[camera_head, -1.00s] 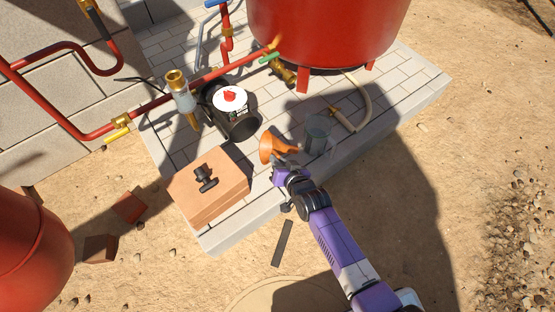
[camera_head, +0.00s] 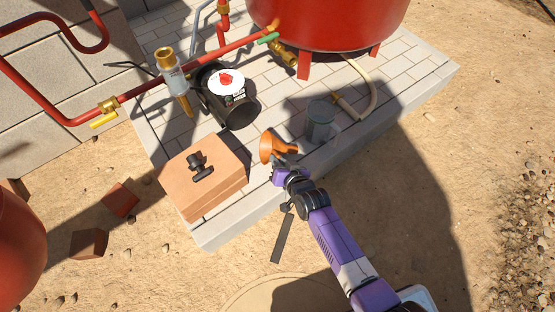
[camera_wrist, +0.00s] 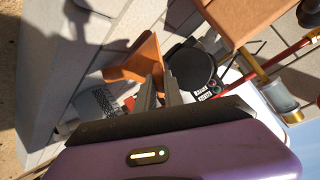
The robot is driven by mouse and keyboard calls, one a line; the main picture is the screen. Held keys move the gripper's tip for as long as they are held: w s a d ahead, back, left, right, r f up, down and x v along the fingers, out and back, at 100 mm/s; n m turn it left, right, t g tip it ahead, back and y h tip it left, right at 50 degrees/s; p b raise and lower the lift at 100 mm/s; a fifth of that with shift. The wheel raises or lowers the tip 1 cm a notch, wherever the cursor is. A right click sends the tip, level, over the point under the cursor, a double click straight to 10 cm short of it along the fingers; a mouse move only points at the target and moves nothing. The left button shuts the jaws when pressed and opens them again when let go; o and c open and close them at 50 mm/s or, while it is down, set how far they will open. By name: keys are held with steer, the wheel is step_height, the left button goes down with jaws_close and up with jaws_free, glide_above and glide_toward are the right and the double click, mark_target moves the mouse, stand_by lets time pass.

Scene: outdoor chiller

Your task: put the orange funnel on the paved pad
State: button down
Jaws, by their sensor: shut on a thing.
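The orange funnel (camera_head: 268,147) is at the end of my arm in the head view, with its wide mouth to the left. My gripper (camera_head: 287,164) is shut on it. The wrist view also shows the funnel (camera_wrist: 140,62) at the tips of my gripper (camera_wrist: 160,88). The paved pad (camera_head: 405,68) of pale bricks lies behind and below the funnel. The funnel appears over the pad's front part; I cannot tell its exact height above the bricks.
A clear grey container (camera_head: 320,122) stands right of the funnel. An orange-brown block (camera_head: 205,182) with a black handled item (camera_head: 201,166) on it is to the left. A black pump (camera_head: 230,100), red tank (camera_head: 325,25) and hose (camera_head: 366,92) are behind.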

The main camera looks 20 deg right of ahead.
steer(key=c, duration=1.4)
jaws_free()
steer(key=shift+p+v, duration=2.15)
steer(key=shift+v, duration=1.8)
